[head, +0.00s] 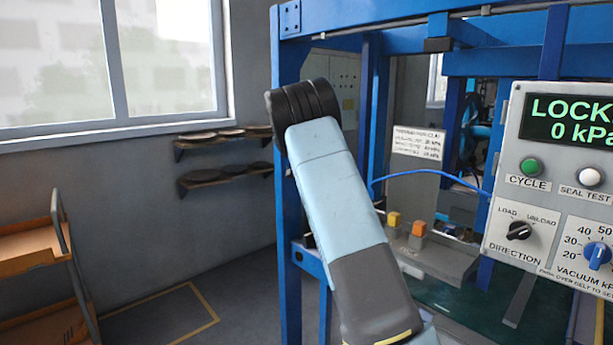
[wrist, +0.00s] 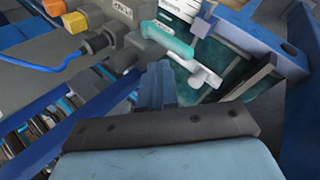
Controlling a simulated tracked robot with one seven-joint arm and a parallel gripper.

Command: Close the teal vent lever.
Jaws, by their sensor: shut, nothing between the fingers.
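The teal vent lever (wrist: 168,40) shows near the top middle of the wrist view. It is a short bar slanting from upper left to lower right, beside a grey valve block and pipe. My gripper (wrist: 158,66) is shut and empty, with its fingertips just below the lever in the picture. I cannot tell whether they touch it. A pale grey handle-like part (wrist: 203,75) lies to the right of the fingertips. In the head view my arm crosses the middle, and neither the lever nor my gripper shows there.
The control panel (head: 560,185) at right reads "LOCK…" and "0 kPa", partly cut off. A blue frame (head: 288,190) stands close to my arm. A blue cable (head: 430,172) runs to the panel. Orange and yellow blocks (wrist: 75,20) sit upper left in the wrist view.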

